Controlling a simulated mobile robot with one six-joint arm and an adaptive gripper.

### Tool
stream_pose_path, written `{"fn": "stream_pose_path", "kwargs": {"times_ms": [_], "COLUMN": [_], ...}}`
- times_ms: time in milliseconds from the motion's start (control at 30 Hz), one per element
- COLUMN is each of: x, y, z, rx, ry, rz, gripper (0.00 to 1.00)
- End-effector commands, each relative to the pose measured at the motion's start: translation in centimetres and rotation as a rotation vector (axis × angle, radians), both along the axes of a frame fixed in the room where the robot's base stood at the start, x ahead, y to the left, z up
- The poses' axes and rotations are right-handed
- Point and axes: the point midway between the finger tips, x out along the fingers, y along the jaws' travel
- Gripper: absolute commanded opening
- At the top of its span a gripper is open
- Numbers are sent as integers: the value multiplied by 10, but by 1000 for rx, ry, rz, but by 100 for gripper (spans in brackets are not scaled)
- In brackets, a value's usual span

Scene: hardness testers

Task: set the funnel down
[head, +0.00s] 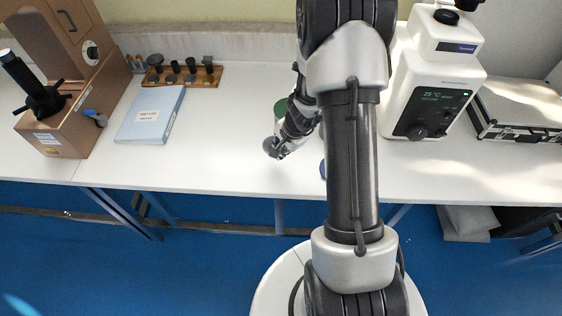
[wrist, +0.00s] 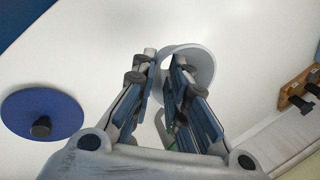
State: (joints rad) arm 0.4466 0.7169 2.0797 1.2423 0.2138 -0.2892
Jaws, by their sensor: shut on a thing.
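The funnel (wrist: 203,62) shows in the wrist view as a pale grey, round, open-mouthed piece at my fingertips. My gripper (wrist: 164,62) is shut on its near side, and the fingers hide part of it. In the head view my gripper (head: 278,150) points down and left over the white bench, with the grey funnel (head: 269,147) at its tip. I cannot tell whether the funnel touches the bench top or hangs just above it.
A blue disc with a dark knob (wrist: 42,112) lies on the bench (head: 230,165). A green object (head: 281,107) is partly behind my arm. A blue binder (head: 152,114), a wooden rack (head: 182,76) and a white tester (head: 432,85) stand around. The bench left of my gripper is clear.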

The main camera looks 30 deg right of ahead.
Motion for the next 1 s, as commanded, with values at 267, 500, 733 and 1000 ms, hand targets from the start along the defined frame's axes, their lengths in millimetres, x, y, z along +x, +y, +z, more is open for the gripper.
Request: {"fn": "stream_pose_path", "kwargs": {"times_ms": [267, 500, 733, 1000], "x": [0, 0, 0, 0], "y": [0, 0, 0, 0], "z": [-39, -42, -45, -45], "rx": [1, 0, 0, 0], "ry": [0, 0, 0, 0], "rz": [0, 1, 1, 1], "gripper": [0, 0, 0, 30]}}
